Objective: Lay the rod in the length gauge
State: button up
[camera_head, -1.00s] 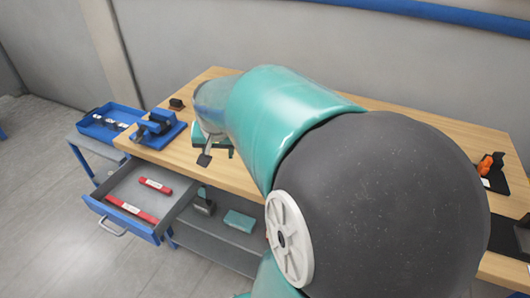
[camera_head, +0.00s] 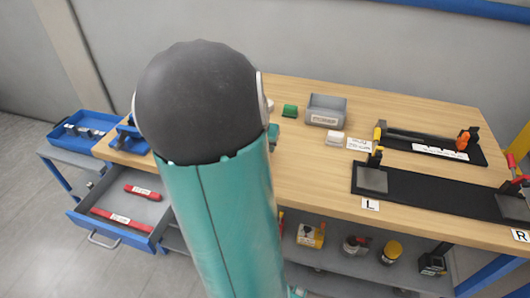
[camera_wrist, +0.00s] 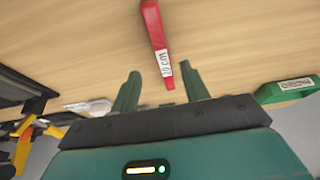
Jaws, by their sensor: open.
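A red rod (camera_wrist: 155,38) with a white label, seemingly in cm, shows in the wrist view against the wooden bench top. Its near end lies between and just beyond the fingers of my gripper (camera_wrist: 162,90), which is open, with gaps on both sides. In the head view my arm hides my gripper and this rod. Two other red rods with white labels, a short one (camera_head: 142,193) and a longer one (camera_head: 120,219), lie in the open drawer. I cannot tell for sure which fixture is the length gauge; a long black base (camera_head: 430,192) has grey plates marked L and R.
Behind that base is a second black fixture (camera_head: 475,158) with an orange clamp. A grey box (camera_head: 326,111), a green block (camera_head: 290,111) and a white block (camera_head: 335,137) stand on the bench. A blue tray (camera_head: 57,138) is at left. The open drawer (camera_head: 168,207) juts out in front.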

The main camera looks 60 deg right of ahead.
jog(key=shift+s+d+f, duration=0.1)
jog(key=shift+d+f, duration=0.2)
jog(key=shift+f, duration=0.35)
jog(key=shift+w+x, duration=0.15)
jog(key=shift+x, duration=1.15)
jog(key=shift+w+x, duration=0.15)
jog(key=shift+x, duration=1.15)
jog(key=shift+d+r, duration=0.1)
jog(key=shift+d, duration=0.05)
grip_shut()
